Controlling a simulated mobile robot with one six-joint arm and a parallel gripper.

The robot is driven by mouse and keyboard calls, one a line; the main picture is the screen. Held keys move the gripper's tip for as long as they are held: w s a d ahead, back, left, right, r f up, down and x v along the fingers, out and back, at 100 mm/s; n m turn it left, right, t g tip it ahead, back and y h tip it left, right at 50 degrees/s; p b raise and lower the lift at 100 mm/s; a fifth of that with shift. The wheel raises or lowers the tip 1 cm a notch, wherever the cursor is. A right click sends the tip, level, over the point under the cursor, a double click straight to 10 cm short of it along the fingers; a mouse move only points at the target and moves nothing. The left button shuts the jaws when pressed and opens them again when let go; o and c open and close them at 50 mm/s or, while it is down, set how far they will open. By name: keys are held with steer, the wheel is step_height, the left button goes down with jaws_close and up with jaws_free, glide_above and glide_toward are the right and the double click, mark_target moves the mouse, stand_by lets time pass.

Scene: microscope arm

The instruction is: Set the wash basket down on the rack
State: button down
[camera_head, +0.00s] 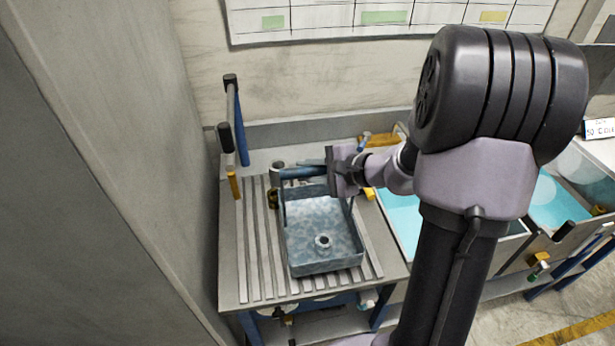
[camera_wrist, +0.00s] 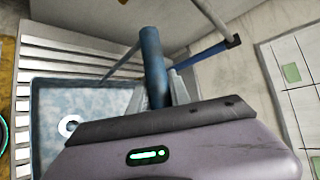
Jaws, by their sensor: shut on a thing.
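The wash basket (camera_head: 318,255) is a blue-grey square tray with a blue bar handle (camera_head: 300,172) across its top. In the head view it is over the slatted rack (camera_head: 258,270), and I cannot tell whether its base touches the slats. A small ring-shaped part (camera_head: 323,241) lies in the basket. My gripper (camera_head: 326,172) is shut on the handle, at its right end in the head view. In the wrist view the blue handle (camera_wrist: 152,62) runs between my fingers, and the basket (camera_wrist: 85,105) shows at the left beside the pale rack slats (camera_wrist: 75,48).
Tanks of light blue liquid (camera_head: 400,212) stand to the right of the rack. A blue upright bar with dark ends (camera_head: 240,130) rises at the rack's back left. A grey wall panel (camera_head: 110,150) stands close on the left. Yellow fittings (camera_head: 380,140) sit behind my gripper.

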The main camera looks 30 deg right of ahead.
step_height(320, 180, down, 2)
steer(key=shift+f, duration=0.2)
steer(key=c, duration=1.2)
jaws_free()
